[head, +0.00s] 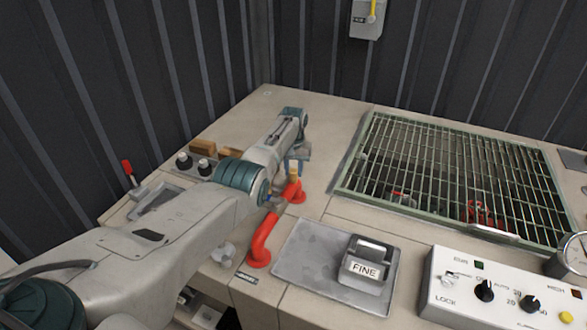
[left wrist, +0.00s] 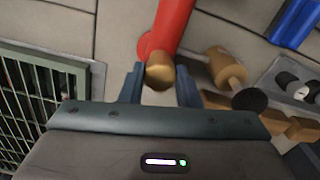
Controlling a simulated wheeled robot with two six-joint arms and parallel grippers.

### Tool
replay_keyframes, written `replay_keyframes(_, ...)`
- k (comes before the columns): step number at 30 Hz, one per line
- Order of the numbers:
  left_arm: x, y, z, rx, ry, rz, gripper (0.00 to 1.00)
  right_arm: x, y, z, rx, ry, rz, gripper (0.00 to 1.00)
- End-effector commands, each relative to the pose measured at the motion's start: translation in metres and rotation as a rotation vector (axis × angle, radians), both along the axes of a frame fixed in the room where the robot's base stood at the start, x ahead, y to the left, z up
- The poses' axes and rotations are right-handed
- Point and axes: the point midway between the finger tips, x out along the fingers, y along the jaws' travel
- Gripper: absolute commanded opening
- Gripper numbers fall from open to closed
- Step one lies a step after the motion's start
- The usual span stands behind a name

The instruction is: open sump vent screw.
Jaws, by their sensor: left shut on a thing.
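A red bent pipe (head: 262,238) rises from the counter, and its far end lies under my left gripper. A small brass vent screw (head: 293,175) shows at that end. In the left wrist view the brass screw (left wrist: 160,74) sits between the two fingers, in front of the red pipe (left wrist: 173,22). My left gripper (head: 293,168) points down at the screw and is shut on it; in the left wrist view its fingers (left wrist: 160,88) stand on either side of the screw. My arm hides part of the pipe. My right gripper is in neither view.
A green grating (head: 450,165) covers an opening to the right. A metal tray (head: 300,262) holds a block marked FINE (head: 366,265). A white control box (head: 500,290) stands front right. Wooden blocks and black knobs (head: 192,162) lie left of my gripper.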

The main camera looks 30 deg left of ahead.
Motion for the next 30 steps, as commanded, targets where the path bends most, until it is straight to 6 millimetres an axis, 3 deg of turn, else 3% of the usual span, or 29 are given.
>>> replay_keyframes(15,0.0031,0.0011,0.0053,0.001,-0.011,0.367,0.07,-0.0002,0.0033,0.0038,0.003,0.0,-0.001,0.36)
replay_keyframes(30,0.0036,0.0015,0.0057,0.001,-0.013,0.452,0.07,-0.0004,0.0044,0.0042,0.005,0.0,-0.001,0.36)
